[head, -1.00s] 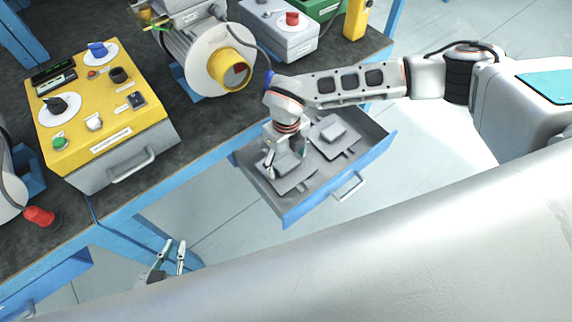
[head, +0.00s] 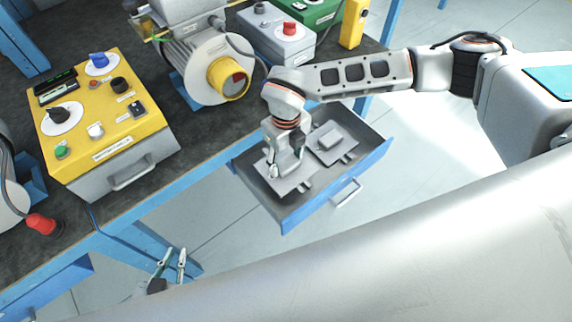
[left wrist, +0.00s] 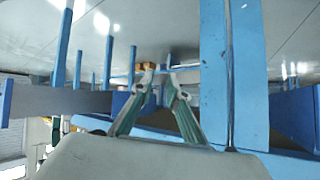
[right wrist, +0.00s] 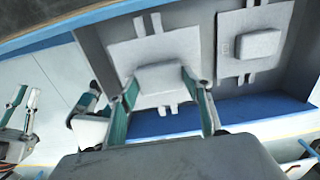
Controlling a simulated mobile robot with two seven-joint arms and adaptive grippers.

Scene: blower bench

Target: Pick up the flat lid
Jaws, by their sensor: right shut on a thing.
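Two grey lids, each a thin plate with tabs and a raised block, lie in the open drawer. My right gripper (head: 284,165) points down over the left one, the flat lid (head: 298,184), and is shut on its block. The right wrist view shows the fingers (right wrist: 160,84) on both sides of that block on the flat lid (right wrist: 195,45). I cannot tell whether the plate is clear of the drawer floor. The other lid (head: 331,141) lies beside it, untouched. My left gripper (head: 174,252) is open and empty, low in front of the bench, with its fingertips apart (left wrist: 159,78).
The drawer (head: 335,193) has blue-edged walls and a front handle around the lids. On the bench (head: 190,135) stand a yellow control box (head: 105,110), a motor with a yellow ring (head: 229,78) and a grey box with a red button (head: 280,42). Floor is free in front.

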